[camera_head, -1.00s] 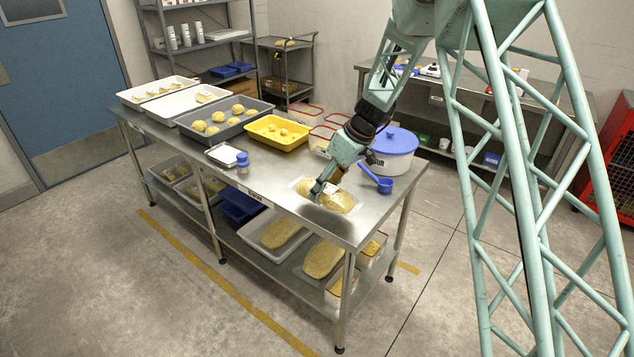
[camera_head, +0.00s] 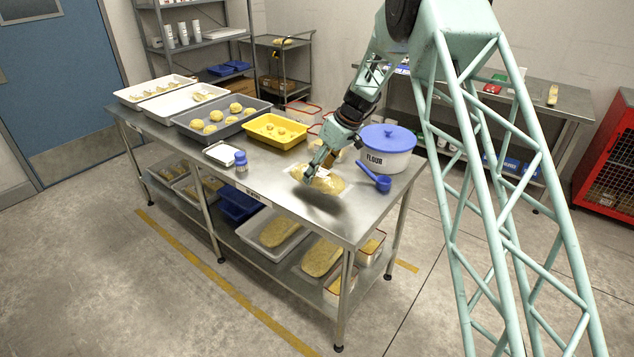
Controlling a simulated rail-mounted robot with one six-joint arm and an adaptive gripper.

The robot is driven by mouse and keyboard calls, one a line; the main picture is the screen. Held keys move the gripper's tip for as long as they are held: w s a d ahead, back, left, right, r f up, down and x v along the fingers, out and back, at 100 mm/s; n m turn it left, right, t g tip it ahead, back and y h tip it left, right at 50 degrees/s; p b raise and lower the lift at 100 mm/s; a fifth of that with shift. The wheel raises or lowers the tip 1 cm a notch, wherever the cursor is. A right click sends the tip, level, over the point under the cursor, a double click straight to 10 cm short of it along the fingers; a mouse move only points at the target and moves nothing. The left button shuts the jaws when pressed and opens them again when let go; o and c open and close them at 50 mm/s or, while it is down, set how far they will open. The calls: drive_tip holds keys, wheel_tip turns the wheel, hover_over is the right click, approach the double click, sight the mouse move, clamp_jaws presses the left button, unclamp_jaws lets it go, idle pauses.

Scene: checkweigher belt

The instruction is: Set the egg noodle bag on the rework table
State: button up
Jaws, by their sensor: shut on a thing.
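The egg noodle bag (camera_head: 328,185), a clear pack with yellow-tan contents, is above the near right end of the steel table (camera_head: 290,222). A dark shadow lies on the tabletop below it, apart from it, so it looks raised a little. My gripper (camera_head: 310,174) is shut on the bag from above, at its left part. The fingertips are small and partly hidden against the bag. A small label sits on the table's front edge; I cannot read it, so I cannot tell which table is the rework table.
A white FLOUR tub with blue lid (camera_head: 387,160) and a blue scoop (camera_head: 375,178) stand just right of the bag. A yellow tray (camera_head: 262,143), grey tray (camera_head: 190,133) and blue-capped shaker (camera_head: 241,163) are to the left. Another steel table (camera_head: 575,102) stands behind, right.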

drive_tip(key=shift+f+b, duration=0.3)
drive_tip(key=shift+f, duration=1.4)
drive_tip(key=shift+f, duration=0.1)
drive_tip(key=o, duration=1.2)
drive_tip(key=shift+o, duration=0.2)
drive_tip(key=p+v, duration=0.1)
drive_tip(key=v, duration=1.1)
